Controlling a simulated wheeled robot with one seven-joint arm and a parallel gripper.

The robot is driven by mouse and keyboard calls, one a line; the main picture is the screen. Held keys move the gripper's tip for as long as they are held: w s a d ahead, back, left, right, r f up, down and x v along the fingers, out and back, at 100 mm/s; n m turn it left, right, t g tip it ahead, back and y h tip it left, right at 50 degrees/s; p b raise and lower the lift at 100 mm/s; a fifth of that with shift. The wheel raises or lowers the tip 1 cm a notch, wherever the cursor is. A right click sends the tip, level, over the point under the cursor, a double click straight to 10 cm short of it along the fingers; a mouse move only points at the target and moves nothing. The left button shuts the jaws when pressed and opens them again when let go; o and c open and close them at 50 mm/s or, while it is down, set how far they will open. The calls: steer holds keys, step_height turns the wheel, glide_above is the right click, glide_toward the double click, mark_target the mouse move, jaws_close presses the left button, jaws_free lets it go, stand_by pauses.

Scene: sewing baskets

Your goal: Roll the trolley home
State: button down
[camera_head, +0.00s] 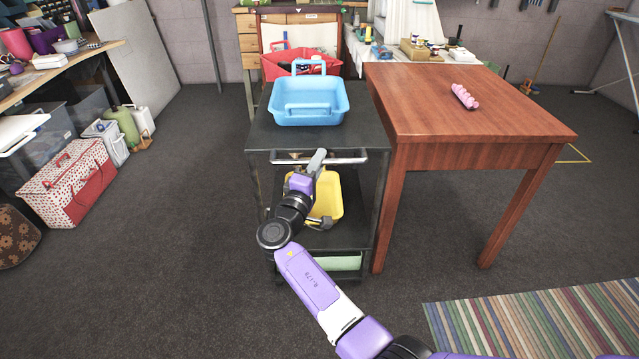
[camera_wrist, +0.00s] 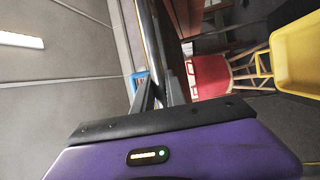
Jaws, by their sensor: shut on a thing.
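The dark trolley (camera_head: 258,143) stands left of the wooden table, close beside it. Its metal handle bar (camera_head: 345,157) runs across the front, below the top shelf. My gripper (camera_head: 317,160) reaches it from the front and is shut on the bar. In the wrist view the bar (camera_wrist: 152,45) runs up from between my gripper's fingers (camera_wrist: 158,95). A blue basket (camera_head: 308,108) sits on the top shelf and a yellow basket (camera_head: 328,200) on the middle shelf, partly hidden by my arm. Something pale green (camera_head: 340,263) lies on the bottom shelf.
The wooden table (camera_head: 450,115) with a pink item (camera_head: 465,96) stands right of the trolley. A red basket (camera_head: 300,62) is behind it. Yellow floor lines (camera_head: 575,154) show beyond the table. A striped rug (camera_head: 540,325) lies front right. Floor on the left is clear up to the patterned bag (camera_head: 70,185).

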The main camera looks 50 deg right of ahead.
steer(key=shift+w+d, duration=0.35)
steer(key=shift+w, duration=0.1)
steer(key=c, duration=1.4)
jaws_free()
steer(key=shift+o, duration=0.2)
steer(key=v, duration=0.7)
steer(key=shift+s+a+p, duration=0.2)
steer(key=shift+a+p, duration=0.1)
steer(key=shift+f, duration=0.1)
